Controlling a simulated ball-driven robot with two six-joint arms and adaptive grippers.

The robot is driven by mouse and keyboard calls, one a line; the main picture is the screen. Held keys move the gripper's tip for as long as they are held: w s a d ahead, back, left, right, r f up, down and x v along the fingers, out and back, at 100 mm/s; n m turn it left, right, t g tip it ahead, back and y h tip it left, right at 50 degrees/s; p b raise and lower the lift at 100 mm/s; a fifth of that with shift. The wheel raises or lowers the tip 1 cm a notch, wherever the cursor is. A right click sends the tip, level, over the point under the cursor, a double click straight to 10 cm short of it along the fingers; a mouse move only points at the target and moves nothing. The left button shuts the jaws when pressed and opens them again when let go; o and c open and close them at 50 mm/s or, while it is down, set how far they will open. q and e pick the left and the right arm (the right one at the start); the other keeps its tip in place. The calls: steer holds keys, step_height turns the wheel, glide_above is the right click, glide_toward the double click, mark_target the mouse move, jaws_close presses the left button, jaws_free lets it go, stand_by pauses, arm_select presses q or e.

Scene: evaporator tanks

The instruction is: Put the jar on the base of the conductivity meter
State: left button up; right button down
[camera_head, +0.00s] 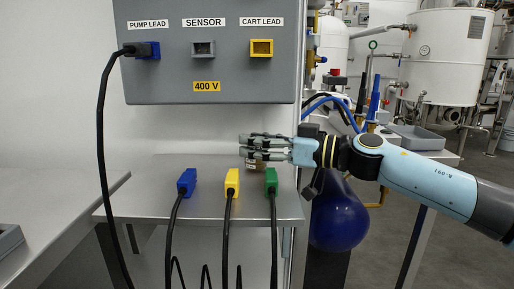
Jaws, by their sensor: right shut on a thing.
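My right gripper (246,147) reaches in from the right, above the back of the grey metal shelf. It is shut on a small brownish object (256,162), which looks like the jar. The fingers and the green plug hide most of it, and I cannot tell whether it touches the shelf. I cannot clearly make out the conductivity meter or its base. My left gripper is not in view.
Blue (187,182), yellow (232,182) and green (271,181) cable plugs stand along the shelf (145,195). A grey panel (225,70) with sockets hangs above; a black lead is plugged into its blue socket. A grey tray (415,137) and tanks (445,55) are at right.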

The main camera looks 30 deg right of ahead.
steer(key=shift+f, duration=0.1)
steer(key=c, duration=0.7)
jaws_free()
